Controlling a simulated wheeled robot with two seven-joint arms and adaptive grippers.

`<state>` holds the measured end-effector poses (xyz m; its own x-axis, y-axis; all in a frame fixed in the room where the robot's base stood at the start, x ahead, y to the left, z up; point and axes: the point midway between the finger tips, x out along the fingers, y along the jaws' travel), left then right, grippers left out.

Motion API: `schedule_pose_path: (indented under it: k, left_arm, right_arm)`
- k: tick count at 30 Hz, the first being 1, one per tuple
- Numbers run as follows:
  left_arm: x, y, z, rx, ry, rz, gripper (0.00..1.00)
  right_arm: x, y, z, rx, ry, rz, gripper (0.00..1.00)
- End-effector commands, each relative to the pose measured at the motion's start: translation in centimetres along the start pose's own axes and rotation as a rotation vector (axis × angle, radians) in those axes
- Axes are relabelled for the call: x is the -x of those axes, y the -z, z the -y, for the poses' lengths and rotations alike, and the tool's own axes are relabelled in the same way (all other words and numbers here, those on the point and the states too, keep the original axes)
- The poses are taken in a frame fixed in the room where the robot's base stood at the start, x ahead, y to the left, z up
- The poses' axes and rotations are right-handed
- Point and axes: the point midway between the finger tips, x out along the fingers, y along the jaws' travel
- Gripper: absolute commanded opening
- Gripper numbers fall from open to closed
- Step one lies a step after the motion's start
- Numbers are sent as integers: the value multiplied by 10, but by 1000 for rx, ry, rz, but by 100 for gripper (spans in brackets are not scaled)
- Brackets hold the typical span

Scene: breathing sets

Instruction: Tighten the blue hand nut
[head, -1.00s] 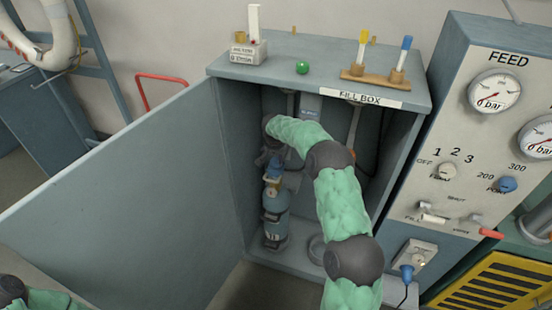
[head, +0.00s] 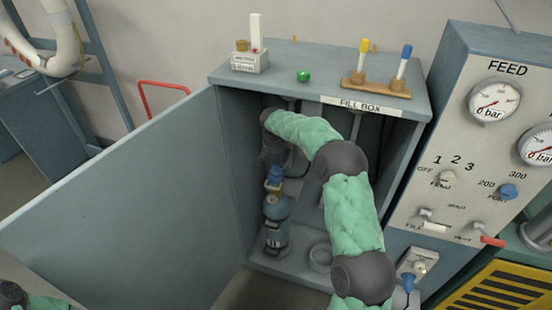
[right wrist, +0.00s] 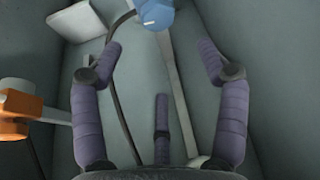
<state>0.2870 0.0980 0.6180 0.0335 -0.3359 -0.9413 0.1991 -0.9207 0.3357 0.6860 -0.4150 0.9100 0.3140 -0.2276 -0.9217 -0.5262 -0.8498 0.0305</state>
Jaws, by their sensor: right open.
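The blue hand nut (right wrist: 156,14) shows at the top middle of the right wrist view, partly cut off by the picture edge. In the head view my right gripper (head: 272,150) is inside the fill box, above a blue cylinder (head: 276,228) with a blue top. My left gripper is out of view; only part of my left arm shows at the lower left.
The fill box (head: 232,82) has its door (head: 125,195) open to the left. A grey ring (head: 320,257) is on its floor. An orange and white fitting (right wrist: 20,128) is left of my fingers in the wrist view. A hose runs behind them. The feed panel (head: 455,150) stands right.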

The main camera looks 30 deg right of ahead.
Motion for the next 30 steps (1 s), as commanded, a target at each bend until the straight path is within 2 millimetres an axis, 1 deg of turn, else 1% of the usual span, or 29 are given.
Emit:
schedule_pose_path:
  k: [2,5,19,27,30]
  left_arm:
    - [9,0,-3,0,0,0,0]
    - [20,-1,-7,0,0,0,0]
    - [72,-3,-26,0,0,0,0]
    - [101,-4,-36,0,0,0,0]
    - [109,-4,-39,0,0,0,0]
  right_arm:
    - [2,2,2,104,-9,7,75]
    - [2,5,5,307,-24,21,75]
    - [-6,10,17,1387,-59,135,75]
    - [-11,9,23,1995,-33,228,75]
    - [-12,8,25,2187,-15,261,75]
